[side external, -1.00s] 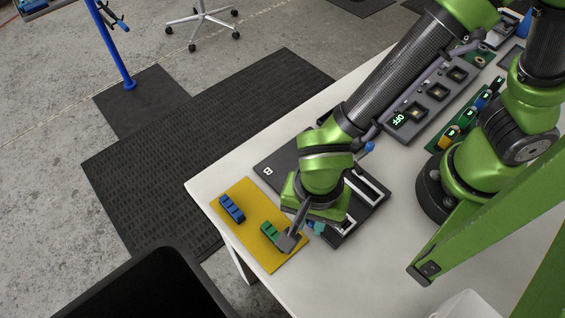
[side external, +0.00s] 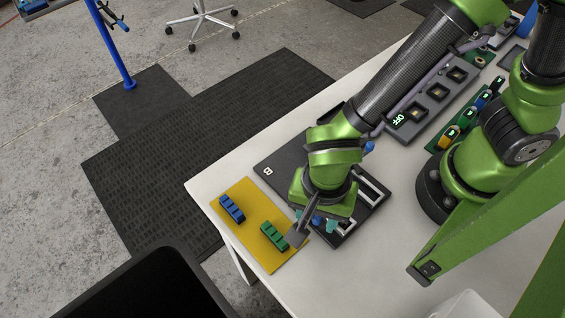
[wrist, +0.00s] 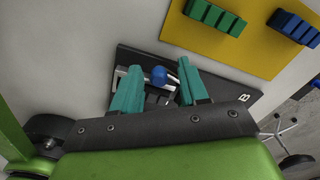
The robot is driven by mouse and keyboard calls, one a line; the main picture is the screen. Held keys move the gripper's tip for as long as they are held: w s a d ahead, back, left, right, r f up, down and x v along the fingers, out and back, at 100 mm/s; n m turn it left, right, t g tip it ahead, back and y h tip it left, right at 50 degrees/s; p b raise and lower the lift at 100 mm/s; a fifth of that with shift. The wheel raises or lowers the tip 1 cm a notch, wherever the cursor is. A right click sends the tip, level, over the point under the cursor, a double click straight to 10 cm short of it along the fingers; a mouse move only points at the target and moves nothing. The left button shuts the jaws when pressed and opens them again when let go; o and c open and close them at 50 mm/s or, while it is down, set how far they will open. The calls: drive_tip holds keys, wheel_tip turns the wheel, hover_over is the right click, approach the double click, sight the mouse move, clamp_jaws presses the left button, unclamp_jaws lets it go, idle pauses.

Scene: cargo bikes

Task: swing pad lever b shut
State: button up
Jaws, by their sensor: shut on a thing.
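A dark fixture plate marked B (side external: 275,170) lies on the white table and also shows in the wrist view (wrist: 226,91). The lever's blue knob (wrist: 159,75) sits between the teal fingers of my gripper (wrist: 160,68) in the wrist view. My gripper (side external: 324,225) is low over the plate's near end and shut on this knob. A blue bit of the knob (side external: 316,221) shows beside the fingers. My wrist hides most of the lever and the middle of the plate. Pale metal bars (side external: 372,188) show at the plate's right.
A yellow board (side external: 247,208) with a blue ribbed block (side external: 231,208) and a green ribbed block (side external: 274,236) lies left of the plate. Another blue knob (side external: 369,147) shows behind my wrist. A grey panel with square switches (side external: 434,92) stands farther back. The table's front is clear.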

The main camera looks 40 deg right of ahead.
sight(319, 218)
drive_tip(key=shift+r, duration=3.75)
drive_tip(key=n, duration=0.2)
drive_tip(key=shift+s+f+n, duration=0.15)
drive_tip(key=shift+n, duration=0.15)
drive_tip(key=shift+d+n, duration=0.25)
drive_tip(key=shift+n, duration=0.65)
drive_tip(key=w+d+r+n+t+y, duration=0.1)
drive_tip(key=w+d+r+t, duration=0.2)
drive_tip(key=d+r, duration=0.4)
drive_tip(key=w+d+r+n+t+y, duration=0.1)
drive_tip(key=w+d+r+t, duration=0.3)
drive_tip(key=d, duration=1.2)
wheel_tip(319, 218, up, 4)
drive_tip(key=shift+w+f+n, duration=0.1)
drive_tip(key=shift+w+n, duration=0.7)
drive_tip(key=shift+w, duration=0.15)
drive_tip(key=shift+a, duration=0.1)
